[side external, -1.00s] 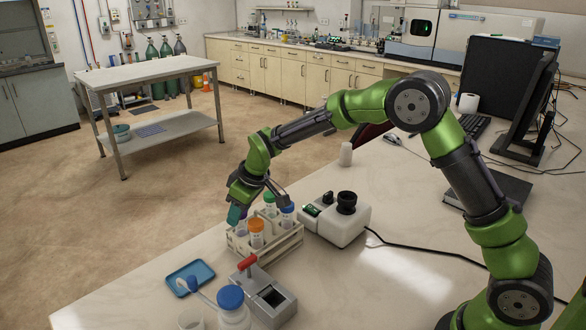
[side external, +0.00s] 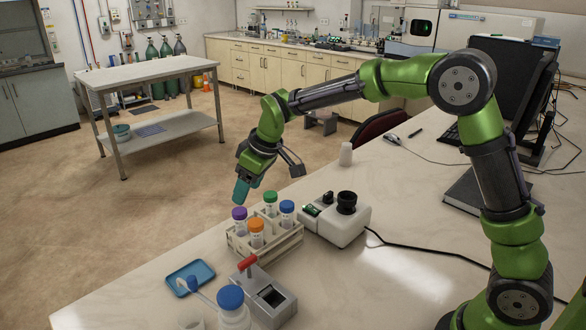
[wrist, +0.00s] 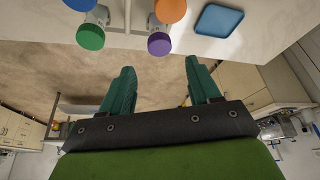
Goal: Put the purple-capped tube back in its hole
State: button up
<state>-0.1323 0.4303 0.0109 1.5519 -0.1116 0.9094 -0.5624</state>
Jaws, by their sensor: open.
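The purple-capped tube (side external: 240,220) stands upright in the left corner of the pale tube rack (side external: 285,246). Its purple cap (wrist: 159,43) also shows in the wrist view. Orange-capped (side external: 256,232), green-capped (side external: 270,203) and blue-capped (side external: 287,212) tubes stand in the same rack. My gripper (side external: 243,190) is above the rack, apart from the tubes. In the wrist view my gripper (wrist: 160,85) has its two teal fingers wide apart with nothing between them. The lower part of the purple-capped tube is partly hidden by the rack.
A blue tray (side external: 190,277), a grey device with a red handle (side external: 265,295) and a blue-lidded bottle (side external: 232,305) stand in front of the rack. A white mixer with a black knob (side external: 338,218) stands to its right. The table's edge is close behind the rack.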

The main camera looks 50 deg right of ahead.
jog(key=s+d+r+m+t, duration=0.1)
jog(key=s+d+r+m, duration=0.3)
jog(key=s+r, duration=0.8)
jog(key=s+d+f+m+t, duration=0.1)
jog(key=s+f+m, duration=0.1)
jog(key=s, duration=0.6)
jog(key=s+d+f+m+t, duration=0.1)
jog(key=s+f+m, duration=0.1)
jog(key=s, duration=0.6)
jog(key=shift+f, duration=0.45)
